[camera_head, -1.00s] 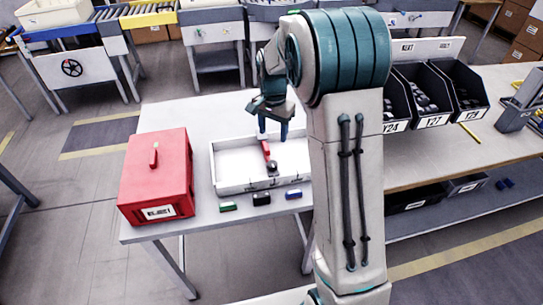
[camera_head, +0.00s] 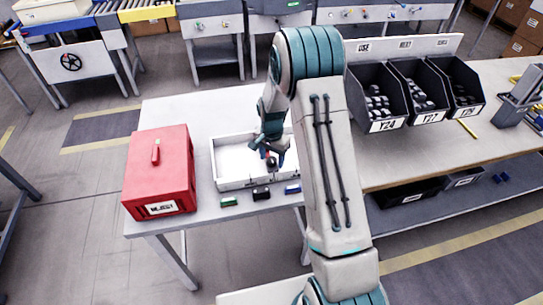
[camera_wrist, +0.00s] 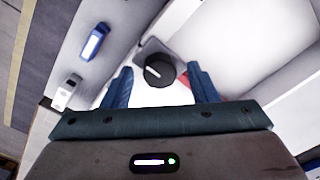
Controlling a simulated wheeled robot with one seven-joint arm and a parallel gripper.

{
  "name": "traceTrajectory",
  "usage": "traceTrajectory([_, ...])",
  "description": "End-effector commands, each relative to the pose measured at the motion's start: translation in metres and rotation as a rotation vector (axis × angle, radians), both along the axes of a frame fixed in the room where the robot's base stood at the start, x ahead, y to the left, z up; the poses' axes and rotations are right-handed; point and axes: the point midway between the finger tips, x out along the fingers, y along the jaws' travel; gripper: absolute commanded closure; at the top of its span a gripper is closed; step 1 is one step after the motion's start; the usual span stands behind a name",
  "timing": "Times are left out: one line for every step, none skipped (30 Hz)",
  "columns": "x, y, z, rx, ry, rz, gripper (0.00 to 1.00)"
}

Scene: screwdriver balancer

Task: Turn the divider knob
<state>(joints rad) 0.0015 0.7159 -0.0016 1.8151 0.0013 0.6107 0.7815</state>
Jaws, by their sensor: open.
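The divider knob is a round black knob with a white line (camera_wrist: 159,71). In the wrist view it sits between and just beyond the fingertips of my gripper (camera_wrist: 160,82), which is open. Bits of red show beside the knob. In the head view the knob (camera_head: 272,165) is near the front wall of a white tray (camera_head: 226,183), and my gripper (camera_head: 273,158) is low over the tray beside it. I cannot tell whether the fingers touch the knob.
A red box (camera_head: 158,178) stands left of the tray. Green (camera_head: 228,201), black (camera_head: 261,194) and blue (camera_head: 292,189) small blocks line the table's front edge. Dark bins (camera_head: 378,95) stand on the bench at right. The table behind the tray is clear.

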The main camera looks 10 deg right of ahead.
Motion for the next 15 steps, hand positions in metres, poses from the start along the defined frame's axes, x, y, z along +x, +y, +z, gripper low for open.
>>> traceTrajectory([-0.0004,0.0,-0.0022,0.0,0.001,0.0,0.47])
traceTrajectory([-0.0004,-0.0001,-0.0031,0.0,0.001,0.0,0.47])
traceTrajectory([-0.0003,0.0,-0.0039,0.001,0.001,0.0,0.47])
traceTrajectory([-0.0002,-0.0001,-0.0042,0.0,0.0,0.0,0.47])
traceTrajectory([-0.0001,0.0,-0.0044,0.0,0.0,0.0,0.47])
traceTrajectory([-0.0001,0.0,-0.0044,0.0,0.0,0.0,0.47])
traceTrajectory([-0.0001,0.0,-0.0044,0.0,0.0,0.0,0.47])
traceTrajectory([-0.0001,-0.0001,-0.0044,0.0,0.0,0.0,0.47])
traceTrajectory([-0.0001,-0.0001,-0.0044,0.0,0.0,0.0,0.47])
traceTrajectory([-0.0001,-0.0001,-0.0043,0.0,0.0,0.0,0.47])
traceTrajectory([-0.0001,-0.0001,-0.0043,0.0,0.0,0.0,0.52])
traceTrajectory([-0.0001,-0.0001,-0.0042,0.0,0.0,0.0,0.63])
traceTrajectory([-0.0001,-0.0001,-0.0042,0.0,0.0,0.0,0.72])
traceTrajectory([-0.0001,-0.0001,-0.0042,0.0,0.0,0.0,0.8])
traceTrajectory([-0.0001,-0.0001,-0.0041,0.0,0.0,0.0,0.91])
